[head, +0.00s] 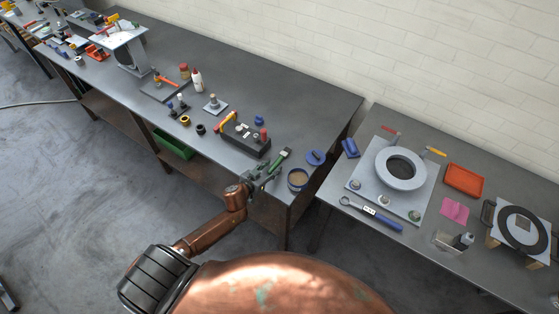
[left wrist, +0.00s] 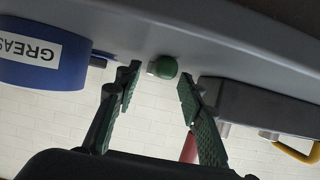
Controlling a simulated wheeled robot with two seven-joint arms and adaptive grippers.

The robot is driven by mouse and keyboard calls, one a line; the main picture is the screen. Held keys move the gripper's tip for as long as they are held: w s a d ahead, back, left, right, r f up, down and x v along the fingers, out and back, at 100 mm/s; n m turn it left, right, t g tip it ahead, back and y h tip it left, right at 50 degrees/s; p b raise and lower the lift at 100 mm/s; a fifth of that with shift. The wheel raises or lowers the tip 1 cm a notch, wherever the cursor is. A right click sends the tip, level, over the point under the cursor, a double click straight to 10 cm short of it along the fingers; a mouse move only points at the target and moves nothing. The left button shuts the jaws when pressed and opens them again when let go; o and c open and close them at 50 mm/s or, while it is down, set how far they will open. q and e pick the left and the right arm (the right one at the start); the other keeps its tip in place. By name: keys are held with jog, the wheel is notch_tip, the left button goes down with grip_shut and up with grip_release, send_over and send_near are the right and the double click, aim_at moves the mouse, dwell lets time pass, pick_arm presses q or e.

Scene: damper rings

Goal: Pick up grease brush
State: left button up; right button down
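The grease brush (head: 284,155) seems to be the slim green-handled item near the front right corner of the left bench. In the left wrist view its rounded green end (left wrist: 164,68) shows just past my fingertips, between them; the rest is hidden. My left gripper (head: 268,175) is at the bench's front edge, right at the brush. In the left wrist view the left gripper (left wrist: 158,78) is open, with gaps on both sides of the green end. The blue grease pot (head: 297,180) stands beside it and shows at left in the wrist view (left wrist: 42,55). My right gripper is out of view.
A dark box (head: 246,139) with a red knob stands close to the left gripper. A gap separates this bench from the right bench (head: 340,225), which holds a ring on a plate (head: 430,190) and a wrench (head: 371,212).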

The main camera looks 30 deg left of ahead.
pick_arm(q)
jog(key=shift+w+f, duration=0.3)
jog(key=shift+w, duration=0.3)
jog(key=shift+c, duration=0.4)
grip_shut()
